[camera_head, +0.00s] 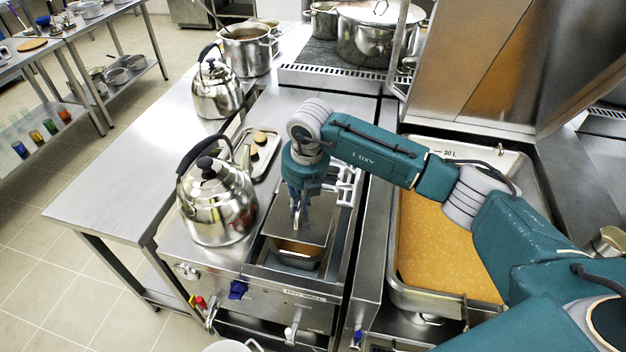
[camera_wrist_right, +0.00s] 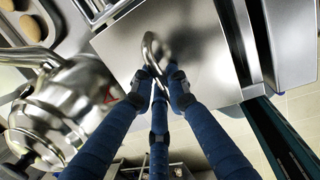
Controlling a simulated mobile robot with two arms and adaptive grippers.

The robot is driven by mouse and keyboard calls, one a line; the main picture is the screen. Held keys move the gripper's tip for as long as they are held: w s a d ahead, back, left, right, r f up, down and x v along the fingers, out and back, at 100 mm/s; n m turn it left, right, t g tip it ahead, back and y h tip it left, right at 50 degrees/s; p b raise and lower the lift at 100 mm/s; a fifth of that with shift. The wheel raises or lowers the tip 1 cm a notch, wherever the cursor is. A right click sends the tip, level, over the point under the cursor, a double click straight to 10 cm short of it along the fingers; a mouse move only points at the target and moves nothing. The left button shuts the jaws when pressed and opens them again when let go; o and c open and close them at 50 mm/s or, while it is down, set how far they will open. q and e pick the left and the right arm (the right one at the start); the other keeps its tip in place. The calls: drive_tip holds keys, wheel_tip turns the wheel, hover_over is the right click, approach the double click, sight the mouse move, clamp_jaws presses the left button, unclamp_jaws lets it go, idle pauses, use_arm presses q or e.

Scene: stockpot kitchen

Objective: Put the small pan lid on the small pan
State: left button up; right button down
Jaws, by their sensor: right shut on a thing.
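The small pan lid (camera_head: 318,226) is a flat rectangular steel plate with an upright loop handle. My right gripper (camera_head: 298,206) comes down from above and is shut on that handle. In the right wrist view the lid (camera_wrist_right: 205,75) shows as a broad shiny plate, with the gripper's blue fingers (camera_wrist_right: 160,82) at the handle (camera_wrist_right: 152,45). The small pan (camera_head: 298,262), a rectangular steel pan, shows just below the lid's front edge, its front part uncovered. Whether the lid touches the pan's rim, I cannot tell. My left gripper is not in view.
A shiny kettle (camera_head: 217,205) stands close on the left, with another kettle (camera_head: 217,92) behind it. A tray (camera_head: 268,150) with small round pieces lies behind. Stockpots (camera_head: 372,38) stand at the back. A large pan of yellow-orange contents (camera_head: 440,245) is on the right.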

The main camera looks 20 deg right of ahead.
sight(301, 215)
drive_tip(key=shift+f, duration=0.35)
drive_tip(key=shift+f+b, duration=0.3)
drive_tip(key=shift+b, duration=0.1)
wheel_tip(301, 215, down, 3)
drive_tip(key=shift+f+b, duration=0.15)
drive_tip(key=shift+b, duration=0.8)
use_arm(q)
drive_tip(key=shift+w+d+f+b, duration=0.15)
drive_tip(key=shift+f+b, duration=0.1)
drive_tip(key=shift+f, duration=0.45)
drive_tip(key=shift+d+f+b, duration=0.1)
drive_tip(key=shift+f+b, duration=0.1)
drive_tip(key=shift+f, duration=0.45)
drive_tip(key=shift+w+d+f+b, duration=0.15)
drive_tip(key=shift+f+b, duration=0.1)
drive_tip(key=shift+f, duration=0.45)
use_arm(e)
drive_tip(key=shift+f, duration=0.9)
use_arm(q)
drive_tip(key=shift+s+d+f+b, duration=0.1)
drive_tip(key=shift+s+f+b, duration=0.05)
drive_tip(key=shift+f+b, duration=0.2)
use_arm(e)
drive_tip(key=shift+f, duration=0.1)
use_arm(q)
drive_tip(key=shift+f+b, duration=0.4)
use_arm(e)
drive_tip(key=shift+f, duration=0.45)
